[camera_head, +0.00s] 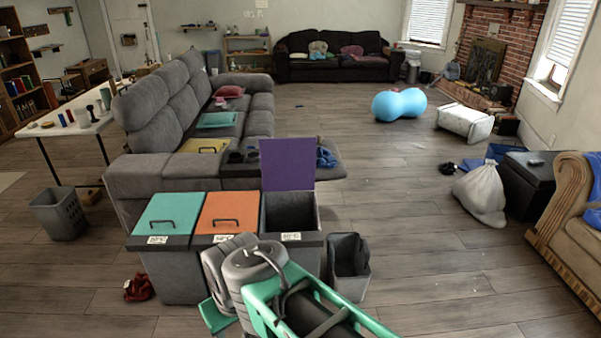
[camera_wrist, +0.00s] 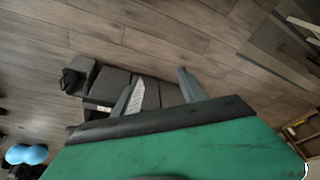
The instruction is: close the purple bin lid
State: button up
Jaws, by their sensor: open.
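The purple lid (camera_head: 287,164) stands upright at the back edge of the right-hand bin (camera_head: 290,238) in a row of three dark bins. That bin is open and its dark inside shows. The teal lid (camera_head: 169,213) and the orange lid (camera_head: 228,212) beside it lie flat and shut, each with a black handle. In the wrist view my gripper (camera_wrist: 154,88) has its two fingers spread wide with nothing between them. The dark bins (camera_wrist: 112,85) show beyond the fingers, and the purple lid cannot be made out there. In the head view my arm hides the fingertips and part of the bin fronts.
A small dark wastebasket (camera_head: 349,267) stands right of the bins. A grey sofa (camera_head: 190,120) stands behind them, and a grey basket (camera_head: 60,212) is at the left. A white sack (camera_head: 481,194) lies at the right. The floor between is mostly clear.

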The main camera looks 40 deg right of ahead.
aim_at(288, 164)
jog(key=k, duration=1.25)
jog(key=z, duration=1.8)
jog(key=i, duration=6.6)
jog(key=u, duration=4.15)
